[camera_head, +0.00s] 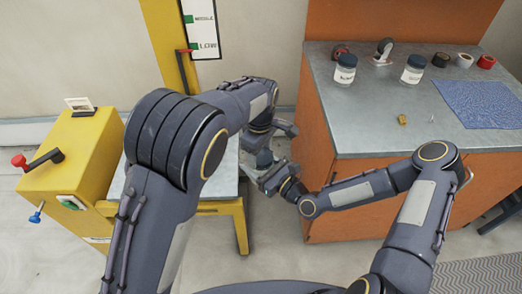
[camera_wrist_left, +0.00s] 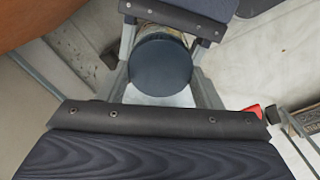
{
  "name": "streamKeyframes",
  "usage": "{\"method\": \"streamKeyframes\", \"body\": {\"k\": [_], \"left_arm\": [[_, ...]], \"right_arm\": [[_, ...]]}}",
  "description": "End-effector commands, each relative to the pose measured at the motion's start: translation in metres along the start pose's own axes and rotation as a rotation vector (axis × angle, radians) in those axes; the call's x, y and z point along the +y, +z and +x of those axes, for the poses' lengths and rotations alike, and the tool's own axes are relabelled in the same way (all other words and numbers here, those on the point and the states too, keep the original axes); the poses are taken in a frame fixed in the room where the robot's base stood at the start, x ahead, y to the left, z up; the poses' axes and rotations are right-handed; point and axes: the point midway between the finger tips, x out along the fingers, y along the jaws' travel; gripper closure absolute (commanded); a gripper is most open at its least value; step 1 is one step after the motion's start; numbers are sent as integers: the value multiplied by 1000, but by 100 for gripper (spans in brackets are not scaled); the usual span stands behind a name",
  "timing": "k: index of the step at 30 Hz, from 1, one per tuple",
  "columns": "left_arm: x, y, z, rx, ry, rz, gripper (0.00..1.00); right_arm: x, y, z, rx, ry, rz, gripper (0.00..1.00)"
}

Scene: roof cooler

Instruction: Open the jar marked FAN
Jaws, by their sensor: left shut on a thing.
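A jar with a dark round lid (camera_head: 265,157) is between my two grippers, off the bench. In the left wrist view the lid (camera_wrist_left: 160,66) faces the camera, and a strip of the jar's labelled side shows behind it. Its lettering cannot be read. My left gripper (camera_head: 276,140) is shut on this jar, apparently at the lid. My right gripper (camera_head: 270,176) is close beside the jar from below; its jaws are too small and hidden to judge. Two other dark-lidded glass jars, a left one (camera_head: 345,70) and a right one (camera_head: 413,69), stand on the bench, their labels unreadable.
The orange bench with a grey top (camera_head: 365,115) also holds a blue mat (camera_head: 480,102), several tape rolls (camera_head: 464,61), a caster (camera_head: 384,50) and a small brass piece (camera_head: 402,120). A yellow machine (camera_head: 75,155) with a red-knobbed crank stands at left.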

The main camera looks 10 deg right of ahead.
Motion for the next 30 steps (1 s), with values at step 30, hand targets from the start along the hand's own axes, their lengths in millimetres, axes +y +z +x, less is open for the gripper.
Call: {"method": "streamKeyframes", "body": {"k": [30], "left_arm": [[1, 8, -4, -7, 4, -503, 68]], "right_arm": [[1, 0, 1, 2, 3, 0, 99]]}}
